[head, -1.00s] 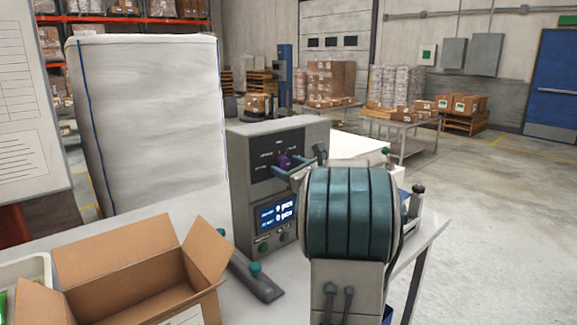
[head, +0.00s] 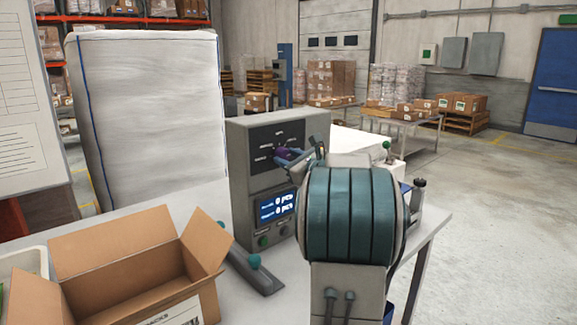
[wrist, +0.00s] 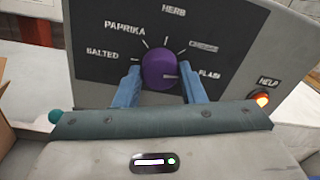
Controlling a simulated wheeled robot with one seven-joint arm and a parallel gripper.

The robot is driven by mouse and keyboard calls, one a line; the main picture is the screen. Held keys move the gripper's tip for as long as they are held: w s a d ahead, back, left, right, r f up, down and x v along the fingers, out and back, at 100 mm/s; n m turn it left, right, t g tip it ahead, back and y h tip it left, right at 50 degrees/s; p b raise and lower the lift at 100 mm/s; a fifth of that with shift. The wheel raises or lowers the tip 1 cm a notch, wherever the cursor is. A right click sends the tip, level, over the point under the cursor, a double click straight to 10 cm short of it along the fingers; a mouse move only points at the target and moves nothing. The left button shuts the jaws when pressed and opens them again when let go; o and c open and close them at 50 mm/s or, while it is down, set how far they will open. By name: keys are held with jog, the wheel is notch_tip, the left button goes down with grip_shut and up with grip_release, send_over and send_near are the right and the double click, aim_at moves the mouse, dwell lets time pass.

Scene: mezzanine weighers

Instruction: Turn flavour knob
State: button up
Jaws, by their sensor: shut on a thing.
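A grey machine (head: 240,170) stands on the table, with a dark dial panel and a purple flavour knob (wrist: 158,66) on its front. The labels around the knob read SALTED, PAPRIKA, HERB, CHEESE and PLAIN. A pale mark on the knob points right, towards PLAIN. My gripper (wrist: 162,82) has its two blue fingers on the left and right sides of the knob and is shut on it. In the head view the purple knob (head: 281,151) shows partly behind the fingers, and my wrist hides the machine's right side.
An orange HELP lamp (wrist: 262,99) glows right of the dial. Below it is a lit blue display (head: 277,206). A teal-knobbed lever (head: 252,268) and an open cardboard box (head: 125,237) are at the left on the table (head: 196,205). A large white bag (head: 150,110) stands behind.

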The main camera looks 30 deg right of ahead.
jog(key=n+b, duration=0.6)
jog(key=b, duration=0.1)
jog(key=n+b, duration=0.6)
jog(key=b, duration=0.1)
jog(key=n+y+b, duration=0.1)
jog(key=n+b, duration=0.4)
jog(key=b, duration=0.2)
jog(key=shift+d+f+n, duration=0.1)
jog(key=shift+f+n, duration=0.25)
jog(key=shift+n, duration=0.05)
jog(key=n+b, duration=0.3)
jog(key=n, duration=0.1)
jog(key=shift+n, duration=0.4)
jog(key=n+b, duration=0.1)
jog(key=n, duration=0.3)
jog(key=shift+r+n+y+b, duration=0.15)
jog(key=shift+n+y+b, duration=0.15)
jog(key=n+b, duration=0.1)
jog(key=n, duration=0.2)
jog(key=shift+n, duration=0.3)
jog(key=shift+r+n+b, duration=0.15)
jog(key=shift+n+b, duration=0.15)
jog(key=shift+n, duration=2)
